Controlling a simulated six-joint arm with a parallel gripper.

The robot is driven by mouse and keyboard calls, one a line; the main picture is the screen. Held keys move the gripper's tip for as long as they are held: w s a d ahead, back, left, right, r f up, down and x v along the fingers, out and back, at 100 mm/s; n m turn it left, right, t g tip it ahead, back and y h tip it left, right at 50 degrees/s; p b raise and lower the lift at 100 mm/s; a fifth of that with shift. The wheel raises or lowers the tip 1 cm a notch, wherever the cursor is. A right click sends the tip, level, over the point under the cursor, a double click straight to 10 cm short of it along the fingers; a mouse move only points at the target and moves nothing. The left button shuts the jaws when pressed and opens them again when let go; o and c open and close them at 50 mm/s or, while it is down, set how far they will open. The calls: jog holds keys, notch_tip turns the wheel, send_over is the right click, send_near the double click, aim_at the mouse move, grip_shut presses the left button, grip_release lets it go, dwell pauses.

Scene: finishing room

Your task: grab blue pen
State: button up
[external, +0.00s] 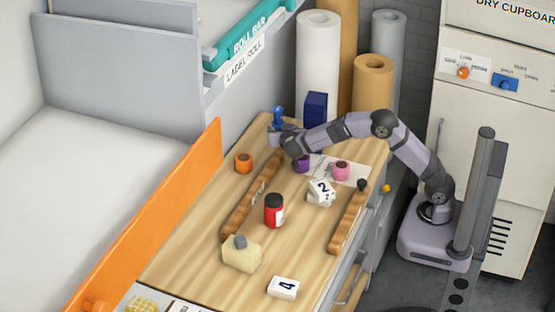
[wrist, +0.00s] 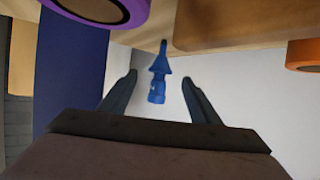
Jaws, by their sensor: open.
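A blue object (external: 278,114), which I take for the blue pen, stands at the far end of the wooden bench, right by my gripper (external: 275,135). In the wrist view the blue pen (wrist: 158,88) has a pointed, cone-like part and a ribbed thicker end. It appears between the two fingers of my gripper (wrist: 159,77), with visible gaps on both sides. The fingers are apart and hold nothing. I cannot tell how deep the pen sits between them.
A dark blue box (external: 316,107) stands close right of my gripper. A purple roll (external: 301,164) and an orange roll (external: 243,163) are nearby. Wooden strips (external: 347,222), a red jar (external: 274,212), a pink roll (external: 341,170) and numbered blocks (external: 284,288) occupy the bench.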

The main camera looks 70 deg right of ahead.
aim_at(279, 127)
jog(key=shift+p+x, duration=0.95)
jog(key=shift+x, duration=1.65)
jog(key=shift+f, duration=0.1)
jog(key=shift+c, duration=0.6)
jog(key=c, duration=1)
